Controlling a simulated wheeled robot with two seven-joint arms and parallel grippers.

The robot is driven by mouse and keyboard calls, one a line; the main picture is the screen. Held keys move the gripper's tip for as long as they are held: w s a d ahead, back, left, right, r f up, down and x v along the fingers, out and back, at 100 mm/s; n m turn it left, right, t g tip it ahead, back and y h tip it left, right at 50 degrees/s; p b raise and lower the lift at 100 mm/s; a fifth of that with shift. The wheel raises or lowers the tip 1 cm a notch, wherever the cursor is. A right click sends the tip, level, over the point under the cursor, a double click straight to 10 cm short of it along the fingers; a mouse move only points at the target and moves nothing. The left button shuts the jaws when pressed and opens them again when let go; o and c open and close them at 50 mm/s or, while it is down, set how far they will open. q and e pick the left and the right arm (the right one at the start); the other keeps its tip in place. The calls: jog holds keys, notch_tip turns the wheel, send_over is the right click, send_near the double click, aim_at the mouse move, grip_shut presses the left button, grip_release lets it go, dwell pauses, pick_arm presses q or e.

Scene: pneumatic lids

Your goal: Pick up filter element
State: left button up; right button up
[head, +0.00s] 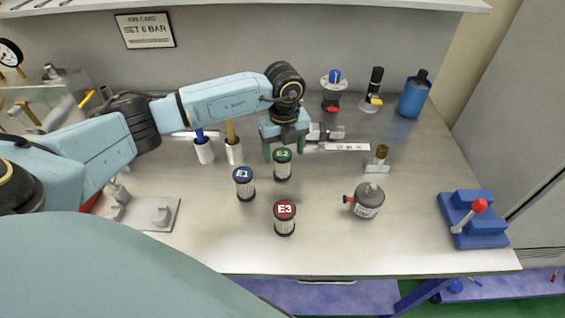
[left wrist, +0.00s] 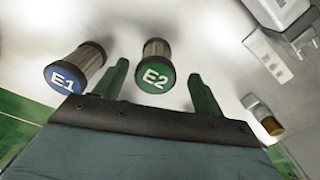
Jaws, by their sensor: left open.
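Three filter elements with metal mesh bodies stand on the bench. E1 (head: 245,184) has a blue cap, E2 (head: 282,165) a green cap and E3 (head: 284,217) a red cap. My left gripper (head: 285,153) is open at E2, with its green fingers on either side of it in the head view. In the left wrist view, E2 (left wrist: 155,68) shows between and beyond the two fingertips, and I cannot tell whether they touch it. E1 (left wrist: 75,68) stands outside the left finger. E3 is not in the left wrist view. My right gripper is not in view.
A grey canister (head: 368,201) and a small brass-topped fitting (head: 377,159) stand to the right. A blue block with a red-knobbed lever (head: 475,217) is at the right edge. Two white holders (head: 204,152) stand left of the gripper. The bench front is clear.

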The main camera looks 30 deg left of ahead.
pick_arm(q)
jog(key=f, duration=0.4)
jog(key=shift+s+f, duration=0.25)
jog(key=shift+f, duration=0.1)
jog(key=c, duration=1.1)
jog(key=shift+o, duration=0.2)
jog(key=shift+r, duration=0.1)
notch_tip(320, 180, up, 10)
jog(key=shift+a, duration=0.1)
